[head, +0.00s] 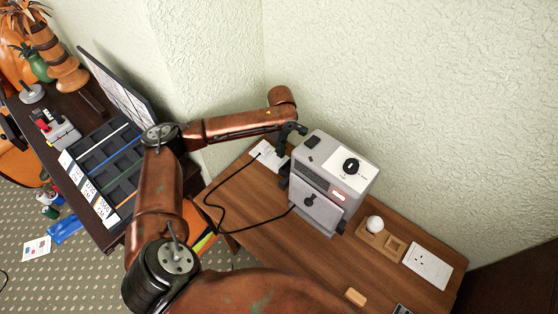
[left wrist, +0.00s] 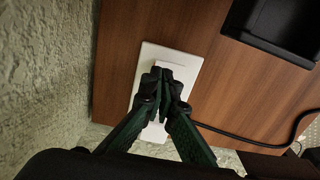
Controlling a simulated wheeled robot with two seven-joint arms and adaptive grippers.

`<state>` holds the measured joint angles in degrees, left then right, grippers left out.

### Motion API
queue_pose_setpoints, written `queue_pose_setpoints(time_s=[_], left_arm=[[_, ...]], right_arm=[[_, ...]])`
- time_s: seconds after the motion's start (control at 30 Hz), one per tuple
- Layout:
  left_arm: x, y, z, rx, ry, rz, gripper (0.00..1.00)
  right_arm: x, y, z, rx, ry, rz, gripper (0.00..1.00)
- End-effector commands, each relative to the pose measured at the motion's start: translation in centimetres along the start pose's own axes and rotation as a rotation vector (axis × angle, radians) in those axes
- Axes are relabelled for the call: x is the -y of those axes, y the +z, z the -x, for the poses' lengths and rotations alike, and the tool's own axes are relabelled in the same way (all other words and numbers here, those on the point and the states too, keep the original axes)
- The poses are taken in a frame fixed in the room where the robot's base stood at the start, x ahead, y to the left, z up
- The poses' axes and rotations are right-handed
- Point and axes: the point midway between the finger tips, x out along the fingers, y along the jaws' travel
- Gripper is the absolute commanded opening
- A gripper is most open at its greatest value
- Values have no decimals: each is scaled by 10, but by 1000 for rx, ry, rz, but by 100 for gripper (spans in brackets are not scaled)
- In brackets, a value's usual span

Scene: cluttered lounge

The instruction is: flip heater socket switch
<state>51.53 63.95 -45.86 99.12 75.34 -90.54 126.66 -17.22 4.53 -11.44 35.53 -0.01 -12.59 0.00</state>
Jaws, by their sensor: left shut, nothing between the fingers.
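The heater (head: 310,195) is a grey box with a dial on top and a black cable, standing on the wooden table. The cable runs to a white socket plate (head: 268,154) at the table's left end by the wall. In the left wrist view the plate (left wrist: 189,66) lies beneath my left gripper (left wrist: 172,82), whose fingers are shut with nothing between them. The fingertips overlap the plate's middle and hide the switch; I cannot tell whether they touch it. In the head view the left gripper (head: 284,148) is partly hidden beside the heater. My right gripper is out of view.
A second white socket plate (head: 428,267) lies at the table's right end, beside a wooden holder (head: 381,240) with a white ball (head: 375,224). The textured wall borders the table's back. A compartment tray (head: 105,165) sits on a dark desk at left.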

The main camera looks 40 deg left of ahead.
Motion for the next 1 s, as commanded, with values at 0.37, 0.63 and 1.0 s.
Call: queue_pose_setpoints(time_s=[0.37,0.63,1.0], left_arm=[[0,0,0,0,0,0,0],[0,0,-1,0,0,0,0],[0,0,-6,0,0,0,0]], right_arm=[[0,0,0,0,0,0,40],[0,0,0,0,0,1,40],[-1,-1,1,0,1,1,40]])
